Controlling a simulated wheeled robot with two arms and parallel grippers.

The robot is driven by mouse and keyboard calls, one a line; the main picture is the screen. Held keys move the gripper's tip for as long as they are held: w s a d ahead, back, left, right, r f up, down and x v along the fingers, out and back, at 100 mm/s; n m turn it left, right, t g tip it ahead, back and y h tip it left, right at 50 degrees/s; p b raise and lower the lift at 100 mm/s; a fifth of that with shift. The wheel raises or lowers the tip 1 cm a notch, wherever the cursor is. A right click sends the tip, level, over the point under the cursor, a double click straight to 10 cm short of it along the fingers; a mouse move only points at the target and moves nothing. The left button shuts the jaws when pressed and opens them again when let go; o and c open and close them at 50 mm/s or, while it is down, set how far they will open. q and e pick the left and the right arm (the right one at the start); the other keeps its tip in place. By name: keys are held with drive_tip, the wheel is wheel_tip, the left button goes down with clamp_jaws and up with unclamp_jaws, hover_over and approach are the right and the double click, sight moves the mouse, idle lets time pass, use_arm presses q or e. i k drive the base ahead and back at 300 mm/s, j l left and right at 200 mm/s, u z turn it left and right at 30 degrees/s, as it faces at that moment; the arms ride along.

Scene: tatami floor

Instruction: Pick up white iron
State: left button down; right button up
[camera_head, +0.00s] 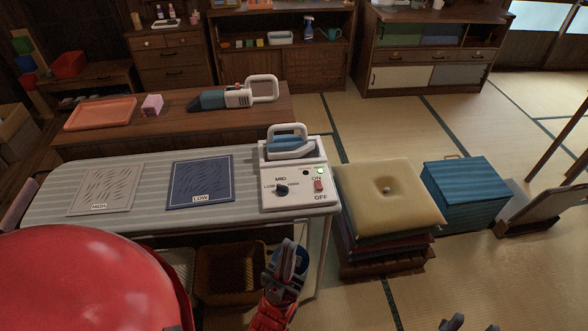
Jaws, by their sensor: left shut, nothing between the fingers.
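The white iron (287,134), with a white looped handle and a blue-grey body, rests on top of a white control station (292,203). The station stands at the right end of the grey striped ironing board (150,170). It has a dark knob marked LOW and MID, a red ON/OFF switch and a lit green lamp. My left gripper (290,262) is shut and empty, below and in front of the station, apart from the iron. Two small grey tips at the bottom edge seem to be my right gripper (468,325); the rest is out of frame.
Cloths marked HIGH (106,190) and LOW (200,184) lie on the board. A stack of cushions (387,196) and a blue chest (465,193) stand right of it. Baskets (231,272) sit beneath. A low table (180,120) is behind. Open tatami lies at right.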

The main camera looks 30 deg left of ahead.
sight(285, 147)
drive_tip(key=u, duration=1.05)
